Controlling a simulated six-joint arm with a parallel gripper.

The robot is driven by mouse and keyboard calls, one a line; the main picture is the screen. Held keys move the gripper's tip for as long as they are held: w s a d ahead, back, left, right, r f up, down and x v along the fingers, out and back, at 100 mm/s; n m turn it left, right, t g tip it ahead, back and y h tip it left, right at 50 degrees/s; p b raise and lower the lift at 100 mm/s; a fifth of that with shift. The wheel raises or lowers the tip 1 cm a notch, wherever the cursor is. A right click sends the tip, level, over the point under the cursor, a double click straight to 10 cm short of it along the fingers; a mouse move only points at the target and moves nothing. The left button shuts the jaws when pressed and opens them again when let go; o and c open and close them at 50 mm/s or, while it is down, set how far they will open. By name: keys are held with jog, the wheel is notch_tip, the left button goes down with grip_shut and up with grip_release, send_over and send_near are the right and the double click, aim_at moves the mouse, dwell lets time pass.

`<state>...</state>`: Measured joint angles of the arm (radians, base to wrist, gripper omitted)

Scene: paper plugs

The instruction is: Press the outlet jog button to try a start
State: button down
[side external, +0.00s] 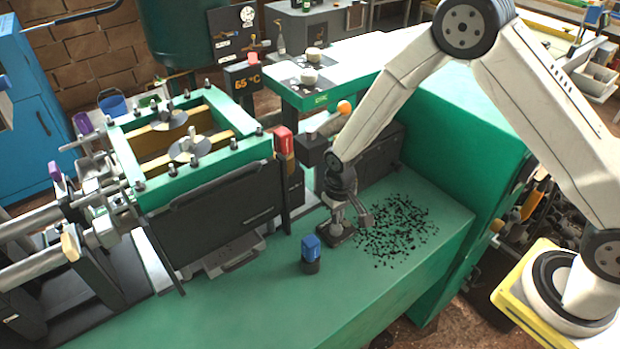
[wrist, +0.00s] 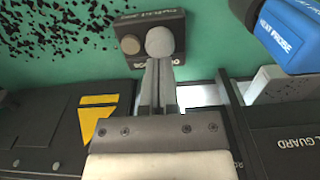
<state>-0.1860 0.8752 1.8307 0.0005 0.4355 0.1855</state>
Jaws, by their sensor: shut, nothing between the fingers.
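A small black control box (side external: 337,236) sits on the green table, beside the black specks. In the wrist view the box (wrist: 178,22) carries a dull brown-grey round button (wrist: 131,45) at its left and a light grey round knob (wrist: 160,40) right at my fingertips. Its lettering is partly covered and I cannot read which one is the outlet jog button. My gripper (side external: 340,216) points down over the box, and in the wrist view its fingers (wrist: 157,66) are shut together and empty. I cannot tell whether the fingertips touch the knob.
A blue-topped heat probe (side external: 310,252) stands on the table close to the box; it also shows in the wrist view (wrist: 290,32). Black specks (side external: 395,230) are scattered at the right. The front table is clear.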

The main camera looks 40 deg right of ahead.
aim_at(337, 227)
jog(key=shift+f, duration=1.2)
dwell(0.7)
jog(key=shift+r, duration=0.1)
dwell(0.3)
jog(key=shift+r, duration=1.1)
jog(key=shift+r, duration=0.1)
jog(key=shift+r, duration=1.4)
jog(key=shift+r, duration=0.1)
